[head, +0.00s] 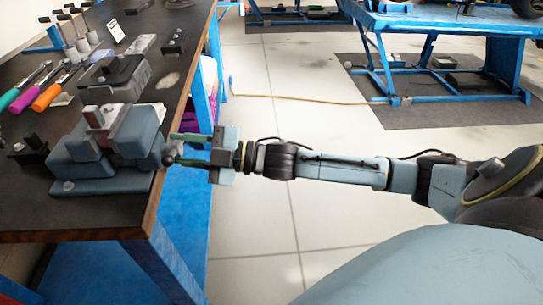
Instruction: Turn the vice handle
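The blue-grey vice (128,140) sits at the right edge of the dark workbench and has a reddish-brown piece at its jaws. Its dark handle end (168,153) sticks out past the bench edge on the right side. My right gripper (183,150) comes in from the right with its fingers pointing left at the handle. The two greenish fingers are apart, one on the far side and one on the near side, with the tips at the handle end. I cannot tell whether they touch it. My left gripper is not in view.
The workbench (72,218) has a wooden edge and blue legs. Screwdrivers with coloured handles (48,96) and a second grey vice-like block (118,75) lie farther back. A blue lift stand (440,25) stands on a dark mat across the open tiled floor.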

